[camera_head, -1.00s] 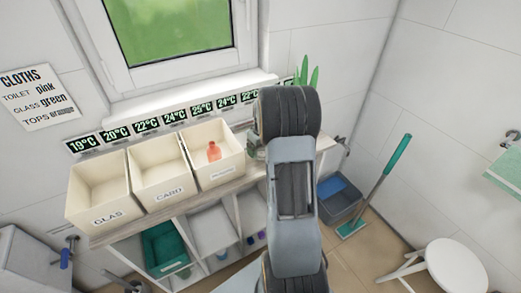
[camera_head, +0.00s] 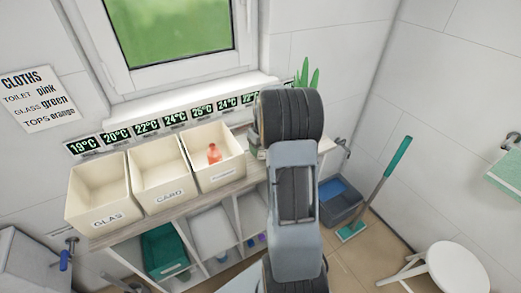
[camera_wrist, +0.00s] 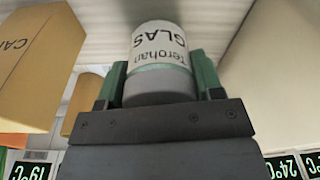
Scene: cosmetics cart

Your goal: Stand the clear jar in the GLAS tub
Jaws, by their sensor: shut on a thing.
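The GLAS tub (camera_head: 98,192) is an open cream box at the left end of the shelf top in the head view, and it looks empty. In the wrist view a jar (camera_wrist: 160,48) with a white label, on which GLAS can be read, and a grey end (camera_wrist: 160,88) is between my green fingers. My gripper (camera_wrist: 166,72) is shut on it. In the head view my arm covers most of the gripper and the jar.
The CARD tub (camera_head: 160,180) stands beside the GLAS tub. A third tub (camera_head: 225,174) holds an orange-red bottle (camera_head: 214,154). A row of temperature displays (camera_head: 147,125) runs behind. A bucket (camera_head: 340,200), mop (camera_head: 378,185) and stool (camera_head: 458,268) stand to the right.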

